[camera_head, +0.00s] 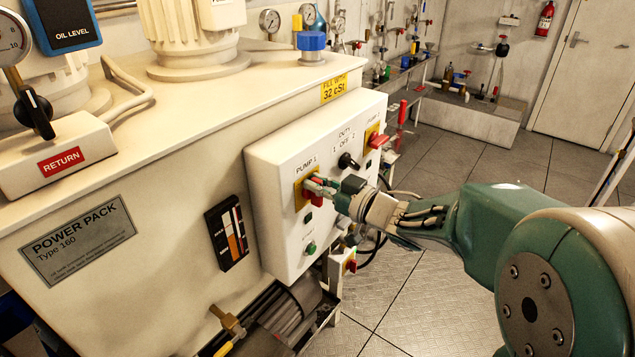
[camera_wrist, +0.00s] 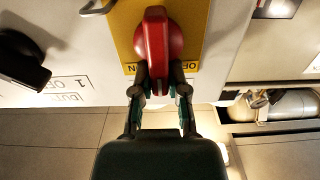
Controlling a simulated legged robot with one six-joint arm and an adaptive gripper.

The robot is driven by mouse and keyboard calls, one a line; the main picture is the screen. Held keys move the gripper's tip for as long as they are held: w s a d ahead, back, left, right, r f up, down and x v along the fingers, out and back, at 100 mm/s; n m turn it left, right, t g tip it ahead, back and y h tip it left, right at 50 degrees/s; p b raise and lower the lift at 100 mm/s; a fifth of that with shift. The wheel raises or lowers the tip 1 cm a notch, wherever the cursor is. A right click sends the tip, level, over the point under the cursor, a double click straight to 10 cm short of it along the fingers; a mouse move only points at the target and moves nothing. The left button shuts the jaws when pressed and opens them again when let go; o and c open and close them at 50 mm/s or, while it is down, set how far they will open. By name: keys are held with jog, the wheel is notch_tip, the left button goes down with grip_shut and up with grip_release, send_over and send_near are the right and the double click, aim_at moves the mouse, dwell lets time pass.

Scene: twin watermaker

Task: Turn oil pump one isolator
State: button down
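The pump 1 isolator is a red knob (camera_wrist: 156,40) on a yellow plate (camera_wrist: 124,30), on the white control box under the "PUMP 1" label. The knob stands in line with the plate's length in the wrist view, its narrow end toward me. The red knob also shows in the head view (camera_head: 315,199), partly hidden by my gripper (camera_head: 322,187). In the wrist view my gripper (camera_wrist: 160,82) has one finger on each side of the narrow end, seemingly touching it. "ON" reads upside down beside the knob.
A black duty selector (camera_head: 348,162) and a second red isolator (camera_head: 377,140) on yellow sit right of it on the control box (camera_head: 270,175). A green button (camera_head: 311,247) is below. The power pack tank (camera_head: 160,180) fills the left. Open floor lies at right.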

aim_at(299, 197)
dwell(0.4)
jog(key=n, duration=0.3)
jog(key=s+n, duration=0.1)
jog(key=n, duration=0.2)
jog(key=a+n, duration=0.1)
jog(key=n, duration=0.2)
jog(key=shift+s+f, duration=0.25)
jog(key=shift+f, duration=0.15)
jog(key=n, duration=0.3)
jog(key=f+n, duration=0.1)
jog(key=n, duration=0.1)
jog(key=shift+s+a+n, duration=0.25)
jog(key=shift+n, duration=0.05)
jog(key=shift+s+f+n, duration=0.1)
jog(key=shift+f+n, duration=0.2)
jog(key=shift+n, duration=0.55)
jog(key=shift+f+n, duration=0.25)
jog(key=shift+n, duration=0.6)
jog(key=shift+f, duration=0.1)
jog(key=c, duration=0.8)
grip_release()
jog(key=shift+o, duration=0.8)
jog(key=shift+a, duration=0.15)
